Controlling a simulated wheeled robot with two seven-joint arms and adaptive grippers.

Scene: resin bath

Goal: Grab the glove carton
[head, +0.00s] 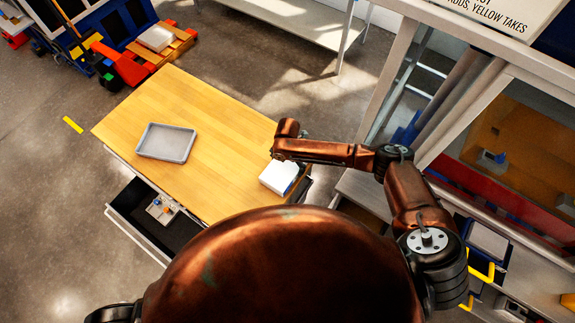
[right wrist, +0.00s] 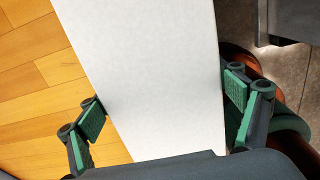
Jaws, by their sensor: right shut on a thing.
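The glove carton (head: 277,176) is a white box with a bit of blue at its right end. It is at the right front edge of the wooden table in the head view, partly under my right arm. In the right wrist view its plain white face (right wrist: 150,45) fills the middle. My right gripper (right wrist: 166,108) has its green-padded fingers on both sides of the carton, shut on it. Wood shows beside the carton; I cannot tell whether it touches the table. In the head view my right arm largely hides the gripper. My left gripper is not in view.
A grey tray (head: 166,142) lies on the wooden table (head: 215,110). An open drawer (head: 136,205) with small parts juts from the table's front left. Racks and a glazed cabinet stand on the right. The table middle is clear.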

